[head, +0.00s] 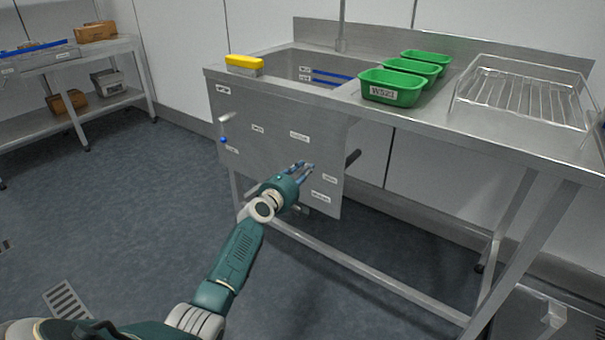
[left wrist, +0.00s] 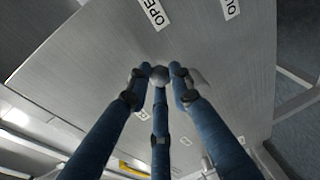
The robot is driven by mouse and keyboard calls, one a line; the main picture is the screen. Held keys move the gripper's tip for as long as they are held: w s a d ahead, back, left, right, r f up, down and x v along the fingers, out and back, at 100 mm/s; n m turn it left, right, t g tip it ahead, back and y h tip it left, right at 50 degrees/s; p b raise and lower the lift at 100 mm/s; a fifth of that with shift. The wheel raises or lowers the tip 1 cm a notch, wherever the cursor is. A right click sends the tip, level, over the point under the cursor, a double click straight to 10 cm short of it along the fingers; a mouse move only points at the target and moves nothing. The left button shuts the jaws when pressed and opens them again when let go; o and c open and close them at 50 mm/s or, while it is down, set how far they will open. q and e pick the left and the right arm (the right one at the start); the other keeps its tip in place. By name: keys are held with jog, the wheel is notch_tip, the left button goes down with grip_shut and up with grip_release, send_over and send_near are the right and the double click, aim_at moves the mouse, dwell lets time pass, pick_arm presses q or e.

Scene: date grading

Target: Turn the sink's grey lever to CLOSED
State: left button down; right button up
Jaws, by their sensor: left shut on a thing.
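The steel sink (head: 290,60) has a flat front panel (head: 270,110) with several small labels. My left gripper (head: 306,168) is at the lower right part of this panel. In the left wrist view its blue fingers (left wrist: 160,90) are closed around a grey rounded end (left wrist: 158,75), apparently the grey lever. The rest of the lever is hidden by the fingers. A label reading "OPE…" (left wrist: 152,12) and another cut-off label (left wrist: 231,8) are on the panel near it. I cannot read the lever's setting. My right gripper is not in view.
A white handle (head: 230,119) and a blue ball (head: 223,140) are at the panel's left. A dark rod (head: 352,158) sticks out at its right. Green bins (head: 390,90), a wire rack (head: 520,90) and a yellow sponge (head: 244,62) are on top. Floor in front is clear.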

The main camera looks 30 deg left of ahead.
pick_arm(q)
jog(key=a+r+n+g+h+p, duration=0.1)
jog(key=a+n+p, duration=0.3)
jog(key=n, duration=0.5)
jog(key=shift+a+r+n+h, duration=0.3)
jog(key=shift+a+r+h, duration=0.55)
jog(key=shift+a, duration=0.2)
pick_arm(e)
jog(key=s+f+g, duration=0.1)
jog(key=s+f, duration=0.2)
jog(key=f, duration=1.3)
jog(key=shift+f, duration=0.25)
pick_arm(q)
jog(key=shift+w, duration=0.1)
jog(key=c, duration=1.5)
grip_release()
jog(key=shift+a, duration=0.1)
jog(key=shift+c, duration=0.2)
jog(key=d+v, duration=0.1)
jog(key=v, duration=1.1)
jog(key=shift+a, duration=0.45)
